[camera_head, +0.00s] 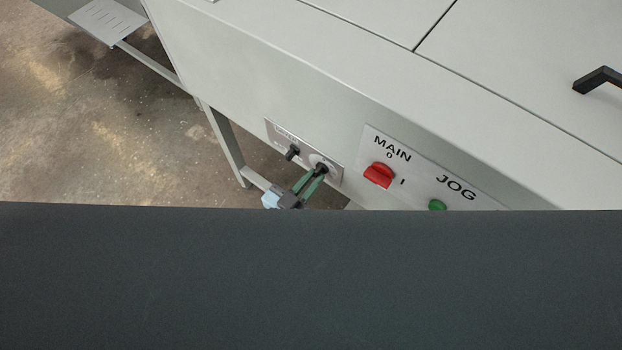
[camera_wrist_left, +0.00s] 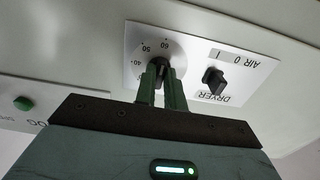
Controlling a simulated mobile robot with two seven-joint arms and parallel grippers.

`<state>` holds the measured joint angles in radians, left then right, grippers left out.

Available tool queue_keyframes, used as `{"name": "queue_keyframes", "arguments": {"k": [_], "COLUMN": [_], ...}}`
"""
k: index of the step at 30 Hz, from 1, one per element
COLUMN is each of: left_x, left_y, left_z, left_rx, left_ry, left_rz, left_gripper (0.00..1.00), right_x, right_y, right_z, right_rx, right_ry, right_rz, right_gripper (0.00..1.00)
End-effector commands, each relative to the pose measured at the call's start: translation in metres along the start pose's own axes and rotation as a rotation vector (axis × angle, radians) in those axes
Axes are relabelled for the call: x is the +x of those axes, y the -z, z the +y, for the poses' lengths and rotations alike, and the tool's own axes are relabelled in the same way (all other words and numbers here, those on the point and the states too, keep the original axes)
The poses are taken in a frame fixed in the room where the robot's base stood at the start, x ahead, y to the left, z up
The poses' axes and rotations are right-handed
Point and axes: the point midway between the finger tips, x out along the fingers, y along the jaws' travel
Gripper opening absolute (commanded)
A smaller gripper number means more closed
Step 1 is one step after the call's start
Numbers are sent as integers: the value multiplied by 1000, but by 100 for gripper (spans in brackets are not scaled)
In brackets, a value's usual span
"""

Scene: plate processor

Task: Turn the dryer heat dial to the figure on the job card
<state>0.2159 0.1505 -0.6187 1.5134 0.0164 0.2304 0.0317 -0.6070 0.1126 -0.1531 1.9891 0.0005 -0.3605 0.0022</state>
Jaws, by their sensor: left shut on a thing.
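The dryer heat dial, a black knob (camera_head: 321,167) on a round light scale, sits on the dryer panel (camera_head: 270,126) on the machine's front. My left gripper (camera_head: 318,172) is shut on this knob with its green fingers. In the left wrist view, upside down, the gripper (camera_wrist_left: 162,72) grips the knob (camera_wrist_left: 162,62) from both sides. The scale (camera_wrist_left: 150,39) shows 40, 50 and 60; the fingers hide other figures. The knob's pointer cannot be made out. No readable job card shows. My right gripper is not in view.
A black DRYER AIR switch (camera_head: 292,152) is beside the dial; it also shows in the left wrist view (camera_wrist_left: 213,80). To the right are the red MAIN switch (camera_head: 379,174) and green JOG button (camera_head: 437,204). A dark surface covers the head view's lower half.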

Motion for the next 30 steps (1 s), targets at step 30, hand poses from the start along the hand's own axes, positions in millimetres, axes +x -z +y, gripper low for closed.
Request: {"name": "queue_keyframes", "arguments": {"k": [30], "left_x": [-30], "left_y": [-2], "left_z": [0], "left_rx": [2], "left_ry": [-1], "left_rz": [-4], "left_gripper": [33], "right_x": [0], "right_y": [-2], "right_z": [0], "right_rx": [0], "right_ry": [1], "right_rz": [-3], "right_gripper": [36]}}
